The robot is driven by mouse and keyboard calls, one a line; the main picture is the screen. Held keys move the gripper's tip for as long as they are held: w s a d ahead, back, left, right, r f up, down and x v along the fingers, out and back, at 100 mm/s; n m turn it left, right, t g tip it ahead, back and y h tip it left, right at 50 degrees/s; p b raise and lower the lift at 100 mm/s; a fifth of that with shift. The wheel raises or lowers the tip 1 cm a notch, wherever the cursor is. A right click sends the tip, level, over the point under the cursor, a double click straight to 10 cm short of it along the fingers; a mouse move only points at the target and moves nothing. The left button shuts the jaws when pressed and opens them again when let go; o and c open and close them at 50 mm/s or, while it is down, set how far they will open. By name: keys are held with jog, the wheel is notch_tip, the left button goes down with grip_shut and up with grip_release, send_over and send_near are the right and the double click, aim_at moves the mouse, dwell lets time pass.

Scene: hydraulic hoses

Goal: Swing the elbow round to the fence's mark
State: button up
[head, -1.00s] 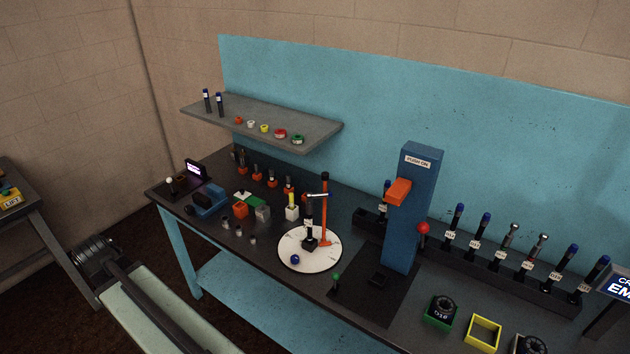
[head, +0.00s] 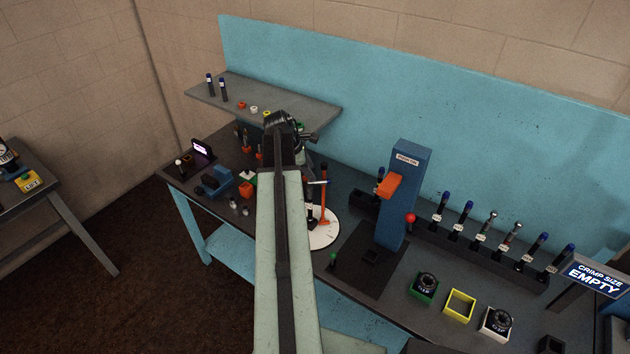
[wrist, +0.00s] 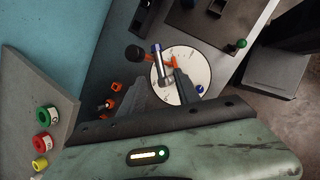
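The elbow fitting (head: 317,183) has a silver bent top with a dark end, on a black stem standing on the white round dial (head: 327,238). The orange fence post (head: 324,206) stands close beside it. In the wrist view the elbow (wrist: 157,62) lies in line with the space between my fingers, and the dial (wrist: 203,72) shows behind with small dark marks. My gripper (wrist: 167,82) is open, its two grey fingers apart. I cannot tell whether either finger touches the elbow. In the head view my arm hides the gripper and the dial's left part.
A grey shelf (head: 215,93) with coloured rings overhangs the bench at the left; its rings show in the wrist view. The blue press (head: 408,185) stands right of the dial. Several labelled hose ends stand in a rack farther right. A blue ball (wrist: 200,89) sits at the dial's edge.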

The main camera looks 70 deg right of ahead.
aim_at(316, 182)
jog(key=b+x, duration=0.5)
jog(key=x, duration=0.1)
jog(key=shift+d+f, duration=0.1)
jog(key=shift+f, duration=0.3)
jog(key=shift+r, duration=0.15)
